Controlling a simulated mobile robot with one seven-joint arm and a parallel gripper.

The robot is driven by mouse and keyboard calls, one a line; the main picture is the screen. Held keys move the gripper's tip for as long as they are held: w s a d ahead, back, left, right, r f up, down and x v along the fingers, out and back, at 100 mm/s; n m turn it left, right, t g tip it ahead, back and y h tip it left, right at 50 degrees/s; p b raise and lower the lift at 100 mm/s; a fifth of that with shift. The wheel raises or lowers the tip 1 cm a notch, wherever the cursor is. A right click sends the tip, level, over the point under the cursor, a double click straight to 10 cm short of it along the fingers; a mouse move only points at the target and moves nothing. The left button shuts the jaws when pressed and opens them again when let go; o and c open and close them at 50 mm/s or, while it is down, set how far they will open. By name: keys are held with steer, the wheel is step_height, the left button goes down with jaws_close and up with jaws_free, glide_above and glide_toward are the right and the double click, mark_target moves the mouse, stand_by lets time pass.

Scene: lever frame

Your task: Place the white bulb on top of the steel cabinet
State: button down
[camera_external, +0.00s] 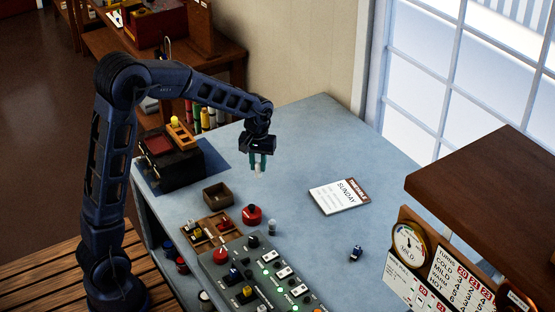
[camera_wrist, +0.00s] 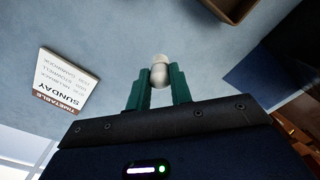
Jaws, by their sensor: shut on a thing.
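The white bulb (camera_external: 259,173) is held at the tips of the green fingers of my gripper (camera_external: 258,161). In the wrist view the bulb (camera_wrist: 160,73) sits between the two fingertips (camera_wrist: 159,80), with its rounded end sticking out past them. The gripper points down, and the bulb appears to hang above the blue-grey worktop (camera_external: 300,150), apart from it. This broad top, with an open shelf below its near side, may be the steel cabinet; I cannot tell for sure.
A timetable card (camera_external: 340,196) lies right of the gripper. A small brown box (camera_external: 217,193), a red round object (camera_external: 252,215), a wooden tray (camera_external: 208,231) and a switch panel (camera_external: 258,272) stand nearer. A dark box (camera_external: 170,160) is at left. The far worktop is clear.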

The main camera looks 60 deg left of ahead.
steer(key=shift+f, duration=3.7)
steer(key=shift+f, duration=0.15)
steer(key=c, duration=1.3)
jaws_free()
steer(key=shift+o, duration=0.2)
